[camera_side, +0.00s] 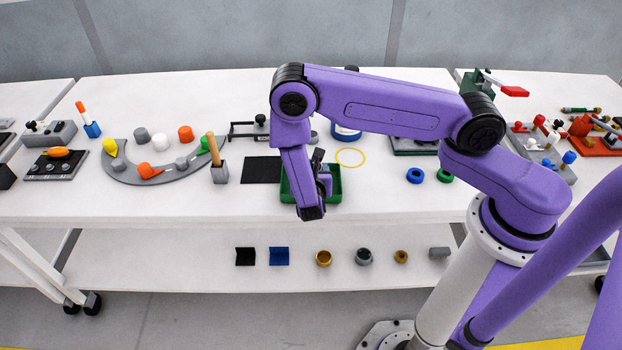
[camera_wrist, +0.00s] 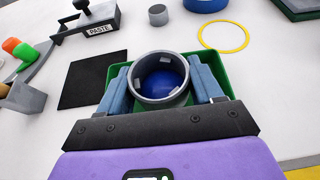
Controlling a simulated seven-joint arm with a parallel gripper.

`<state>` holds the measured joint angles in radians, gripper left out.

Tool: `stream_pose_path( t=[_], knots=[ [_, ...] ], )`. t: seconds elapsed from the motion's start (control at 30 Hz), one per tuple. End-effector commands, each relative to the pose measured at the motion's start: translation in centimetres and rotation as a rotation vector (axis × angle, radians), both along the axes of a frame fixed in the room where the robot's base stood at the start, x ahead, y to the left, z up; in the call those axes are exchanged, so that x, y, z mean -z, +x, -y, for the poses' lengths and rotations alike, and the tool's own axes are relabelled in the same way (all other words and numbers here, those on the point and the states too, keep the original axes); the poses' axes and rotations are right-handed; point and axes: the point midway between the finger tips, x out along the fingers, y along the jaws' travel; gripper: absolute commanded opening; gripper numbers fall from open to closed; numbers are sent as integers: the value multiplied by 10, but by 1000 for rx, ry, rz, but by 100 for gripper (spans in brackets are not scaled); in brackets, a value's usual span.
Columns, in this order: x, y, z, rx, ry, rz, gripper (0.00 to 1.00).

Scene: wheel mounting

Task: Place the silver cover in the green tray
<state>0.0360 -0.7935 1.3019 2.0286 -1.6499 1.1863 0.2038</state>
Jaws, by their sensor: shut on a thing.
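The silver cover (camera_wrist: 139,89) is a round grey ring with notches inside its rim. My gripper (camera_wrist: 160,86) is shut on it, with a blue-grey finger on each side. The green tray (camera_wrist: 220,60) lies beneath and around it in the wrist view. A blue rounded thing (camera_wrist: 168,80) shows through the ring's opening; I cannot tell whether the cover touches it or the tray. In the side view my gripper (camera_side: 312,190) is over the green tray (camera_side: 335,182), and the cover is hidden behind my wrist.
A black mat (camera_side: 261,170) lies left of the tray. A yellow ring (camera_side: 350,157) and a blue-and-white round container (camera_side: 346,134) lie behind right. A holder with a wooden handle (camera_side: 219,172) stands to the left.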

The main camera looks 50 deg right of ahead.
Motion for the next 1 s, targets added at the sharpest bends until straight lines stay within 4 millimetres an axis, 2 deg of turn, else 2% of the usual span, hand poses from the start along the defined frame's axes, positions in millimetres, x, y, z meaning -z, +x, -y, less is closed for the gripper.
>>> stream_pose_path(
  t=[0.1,0.27,0.67,0.7,0.77,1.0],
  knots=[
    [16,0,1,1,-3,-2,24],
    [29,1,0,0,0,0,24],
    [33,1,0,0,1,1,24],
    [34,1,0,0,1,1,72],
    [33,1,0,0,1,0,91],
    [33,1,0,0,0,0,91]
  ],
)
